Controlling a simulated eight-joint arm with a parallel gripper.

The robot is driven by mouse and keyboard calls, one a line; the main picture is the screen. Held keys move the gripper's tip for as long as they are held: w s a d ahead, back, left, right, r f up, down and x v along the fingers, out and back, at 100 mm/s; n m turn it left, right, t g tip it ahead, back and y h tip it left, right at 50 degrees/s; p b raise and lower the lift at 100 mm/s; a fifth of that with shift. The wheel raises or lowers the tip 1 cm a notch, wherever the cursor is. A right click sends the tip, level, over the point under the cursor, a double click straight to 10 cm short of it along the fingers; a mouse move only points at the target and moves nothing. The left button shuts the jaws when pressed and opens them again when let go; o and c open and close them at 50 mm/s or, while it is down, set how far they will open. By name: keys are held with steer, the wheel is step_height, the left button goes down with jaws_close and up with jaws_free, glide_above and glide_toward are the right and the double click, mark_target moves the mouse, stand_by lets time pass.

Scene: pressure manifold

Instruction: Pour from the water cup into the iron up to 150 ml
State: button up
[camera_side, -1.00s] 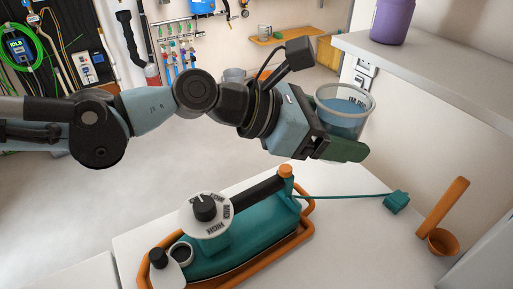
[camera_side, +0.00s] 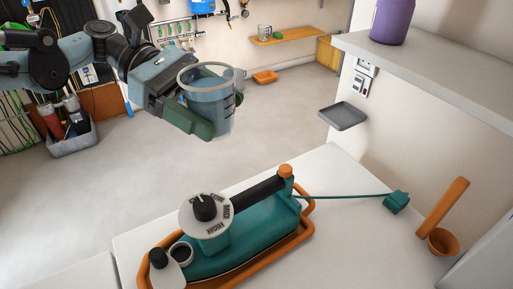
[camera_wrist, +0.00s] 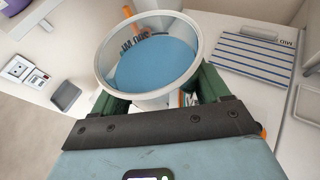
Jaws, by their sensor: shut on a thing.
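The water cup (camera_side: 210,92) is a clear beaker with dark markings, held in the air at the upper left of the iron in the side view. It looks close to upright. Blue water shows inside the cup (camera_wrist: 150,62) in the wrist view. My gripper (camera_side: 205,122) is shut on the cup, its green fingers at the cup's sides. The teal iron (camera_side: 255,226) rests on the white counter within an orange rim. It has a white dial (camera_side: 206,213) and a dark round opening (camera_side: 181,254) at its near left end. The cup is apart from the iron.
A teal cord runs right to a plug (camera_side: 396,202). An orange cup-shaped holder (camera_side: 444,241) stands at the right. A grey tray (camera_side: 343,116) is behind the counter (camera_side: 345,218), below a shelf (camera_side: 425,62) bearing a purple container (camera_side: 393,20). Open floor lies below the cup.

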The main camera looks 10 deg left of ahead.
steer(key=s+a+r+m+g, duration=0.1)
steer(key=a+r, duration=0.1)
steer(key=a, duration=0.2)
step_height(320, 180, down, 11)
steer(key=shift+d+g, duration=0.2)
steer(key=shift+g, duration=0.1)
stand_by(0.5)
steer(key=shift+s+r+m, duration=0.2)
steer(key=shift+m, duration=0.1)
steer(key=shift+s+r+m+t+y, duration=0.3)
steer(key=shift+s+r+m+t, duration=0.5)
steer(key=shift+m+t, duration=0.3)
steer(key=shift+s+r+m+t+p, duration=0.25)
steer(key=shift+s+r+m+t, duration=0.15)
steer(key=shift+s+m+t, duration=0.15)
steer(key=shift+s+r+m+t+p, duration=0.2)
steer(key=shift+s+r+m+t, duration=0.25)
steer(key=shift+s+m, duration=0.15)
stand_by(3.8)
